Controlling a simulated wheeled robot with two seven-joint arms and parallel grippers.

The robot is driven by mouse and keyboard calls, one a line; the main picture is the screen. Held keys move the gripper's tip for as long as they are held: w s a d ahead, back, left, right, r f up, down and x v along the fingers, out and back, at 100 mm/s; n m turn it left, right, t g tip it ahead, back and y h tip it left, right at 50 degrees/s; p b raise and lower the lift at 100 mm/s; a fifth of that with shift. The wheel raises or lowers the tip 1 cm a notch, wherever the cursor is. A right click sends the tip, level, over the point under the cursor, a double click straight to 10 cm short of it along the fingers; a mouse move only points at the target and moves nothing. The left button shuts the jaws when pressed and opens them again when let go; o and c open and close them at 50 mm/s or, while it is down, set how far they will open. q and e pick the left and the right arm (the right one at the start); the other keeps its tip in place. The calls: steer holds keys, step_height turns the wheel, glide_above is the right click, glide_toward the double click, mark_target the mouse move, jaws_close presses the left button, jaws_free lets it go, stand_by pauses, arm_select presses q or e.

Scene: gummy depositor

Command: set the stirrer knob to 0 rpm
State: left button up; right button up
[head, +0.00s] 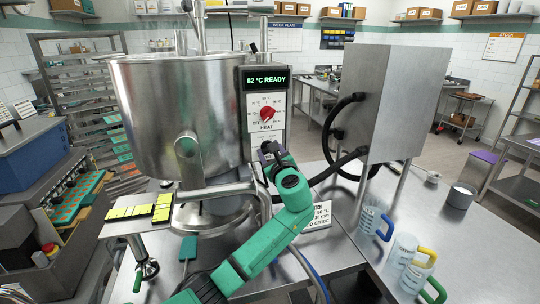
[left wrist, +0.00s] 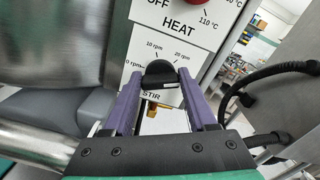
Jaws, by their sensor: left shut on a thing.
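The black stirrer knob (left wrist: 160,72) sits on the white STIR dial below the HEAT dial. Labels for 0 rpm, 10 rpm and 20 rpm show around it, the 0 rpm one at the left. My left gripper (left wrist: 161,82) has its two purple fingers shut on the knob, one on each side. I cannot make out where the knob points. In the head view my green left arm reaches up to the panel, and the left gripper (head: 270,151) hides most of the STIR dial. My right gripper is not in view.
The red HEAT knob (head: 267,114) is just above, under a green READY display (head: 266,79). A large steel kettle (head: 165,110) stands left of the panel. Measuring jugs (head: 372,220) stand on the bench at lower right.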

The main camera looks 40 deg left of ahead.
arm_select(q)
steer(key=n+b, duration=0.3)
steer(key=n, duration=0.2)
steer(key=n+b, duration=0.2)
steer(key=n, duration=0.1)
steer(key=shift+s+f+b, duration=0.1)
steer(key=shift+f+b, duration=0.25)
steer(key=shift+f, duration=0.05)
steer(key=shift+w+f+n+b, duration=0.1)
steer(key=shift+f+n+b, duration=0.1)
steer(key=shift+n+b, duration=4.5)
steer(key=shift+w+f+n+b, duration=0.15)
steer(key=shift+n+b, duration=2.4)
steer(key=shift+n, duration=4.25)
steer(key=o, duration=1.3)
steer(key=shift+d, duration=0.1)
steer(key=shift+o, duration=0.3)
steer(key=shift+r, duration=0.15)
